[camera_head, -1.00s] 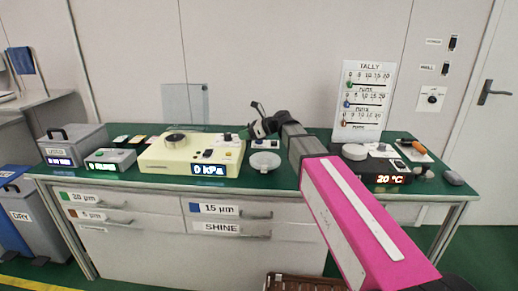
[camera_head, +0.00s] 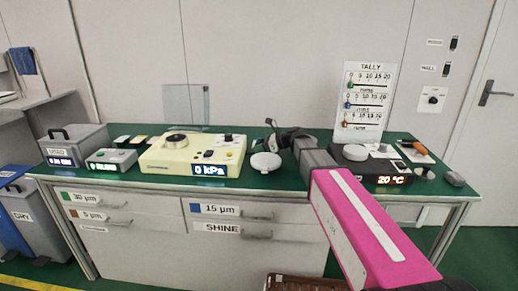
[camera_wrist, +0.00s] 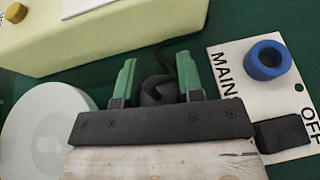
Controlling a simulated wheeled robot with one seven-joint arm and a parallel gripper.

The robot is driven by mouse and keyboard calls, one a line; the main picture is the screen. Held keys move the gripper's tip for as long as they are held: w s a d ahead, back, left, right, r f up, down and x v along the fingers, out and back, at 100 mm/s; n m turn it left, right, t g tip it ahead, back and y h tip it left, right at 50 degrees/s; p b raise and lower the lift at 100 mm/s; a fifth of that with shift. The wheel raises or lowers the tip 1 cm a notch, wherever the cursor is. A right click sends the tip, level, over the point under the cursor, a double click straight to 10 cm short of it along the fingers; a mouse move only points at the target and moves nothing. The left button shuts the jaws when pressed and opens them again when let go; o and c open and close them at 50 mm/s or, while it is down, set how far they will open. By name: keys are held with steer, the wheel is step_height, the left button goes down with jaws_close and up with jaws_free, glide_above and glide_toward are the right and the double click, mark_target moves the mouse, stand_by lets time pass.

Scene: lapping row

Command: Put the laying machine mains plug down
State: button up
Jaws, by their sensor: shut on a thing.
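The mains plug (camera_wrist: 158,90) is a dark, rounded piece between the two green fingers of my gripper (camera_wrist: 161,78) in the wrist view. My gripper is shut on it. A dark cord runs up from the plug towards the cream machine. In the head view my gripper (camera_head: 281,140) is over the green bench, just behind and right of a white round dish (camera_head: 265,163). The plug is too small and dark to make out there. The cream laying machine (camera_head: 185,157), its display reading 0 kPa, stands to the left. I cannot tell whether the plug touches the bench.
A white card (camera_wrist: 284,99) marked MAIN and OFF, with a blue ring (camera_wrist: 267,60) on it, lies right of my gripper. The dish (camera_wrist: 45,130) is close on the left. A dark hotplate (camera_head: 375,175) showing 20 °C and a tally board (camera_head: 367,100) stand to the right.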

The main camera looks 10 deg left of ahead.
steer(key=o, duration=0.9)
steer(key=shift+f, duration=0.1)
steer(key=v, duration=1.2)
